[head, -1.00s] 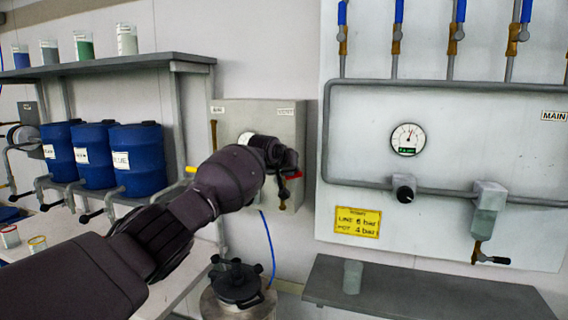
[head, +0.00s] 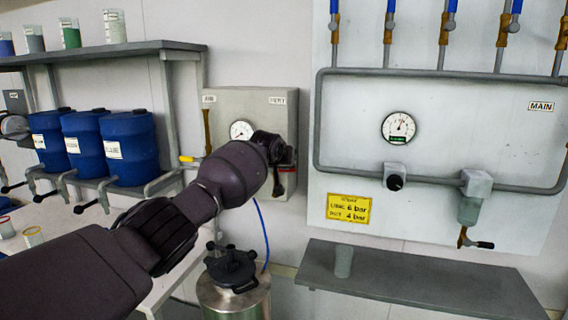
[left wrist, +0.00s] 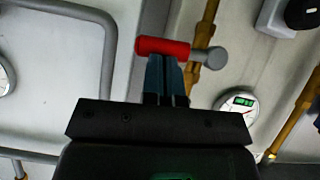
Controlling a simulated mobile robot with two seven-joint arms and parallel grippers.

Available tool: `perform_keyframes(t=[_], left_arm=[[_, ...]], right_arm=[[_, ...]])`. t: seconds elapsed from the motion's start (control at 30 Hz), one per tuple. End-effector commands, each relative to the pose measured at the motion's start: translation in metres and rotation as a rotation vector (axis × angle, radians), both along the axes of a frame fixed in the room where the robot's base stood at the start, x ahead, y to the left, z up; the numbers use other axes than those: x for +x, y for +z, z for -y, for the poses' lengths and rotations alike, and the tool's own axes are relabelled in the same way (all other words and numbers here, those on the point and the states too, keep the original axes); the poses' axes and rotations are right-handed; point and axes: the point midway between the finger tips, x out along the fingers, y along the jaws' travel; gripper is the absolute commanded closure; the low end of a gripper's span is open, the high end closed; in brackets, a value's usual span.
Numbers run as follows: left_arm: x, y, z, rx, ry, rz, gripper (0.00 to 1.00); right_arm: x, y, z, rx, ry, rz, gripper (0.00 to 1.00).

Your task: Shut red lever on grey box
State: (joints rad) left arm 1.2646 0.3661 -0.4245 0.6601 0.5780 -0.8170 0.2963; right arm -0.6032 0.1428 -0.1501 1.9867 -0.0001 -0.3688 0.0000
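The grey box (head: 234,102) hangs on the wall in the middle of the head view, with a round gauge (head: 241,130) on its front. My left arm reaches across its lower right part. In the left wrist view the red lever (left wrist: 162,47) lies crosswise over the fingertips of my left gripper (left wrist: 166,60), in front of a brass pipe (left wrist: 205,30). The fingers are close together, at or touching the lever, not clearly around it. My right gripper is out of view.
A yellow-handled lever (head: 187,159) is left of the box. A lidded metal pot (head: 232,285) stands below, with a blue hose (head: 265,235). A pipe panel (head: 440,110) is on the right wall, above a grey shelf (head: 420,285). Blue drums (head: 130,150) stand at left.

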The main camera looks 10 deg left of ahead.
Motion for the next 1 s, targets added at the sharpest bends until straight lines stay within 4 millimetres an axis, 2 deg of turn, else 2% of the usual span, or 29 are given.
perform_keyframes(t=[0.27, 0.6, 0.73, 0.8, 1.0], left_arm=[[0.0, 0.003, 0.0, -0.001, 0.0, -0.001, 1.0], [-0.001, 0.034, -0.004, -0.001, 0.0, 0.001, 1.0], [-0.001, 0.045, -0.005, -0.001, -0.001, 0.0, 1.0], [-0.006, 0.044, -0.006, -0.002, -0.002, 0.003, 1.0], [-0.02, 0.052, -0.008, -0.001, -0.002, 0.004, 1.0]], right_arm=[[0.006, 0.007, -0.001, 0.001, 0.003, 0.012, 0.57], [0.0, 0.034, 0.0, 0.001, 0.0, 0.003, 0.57], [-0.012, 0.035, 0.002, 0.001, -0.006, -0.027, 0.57], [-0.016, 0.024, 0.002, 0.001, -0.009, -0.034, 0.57], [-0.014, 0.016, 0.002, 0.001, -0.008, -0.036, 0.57]])
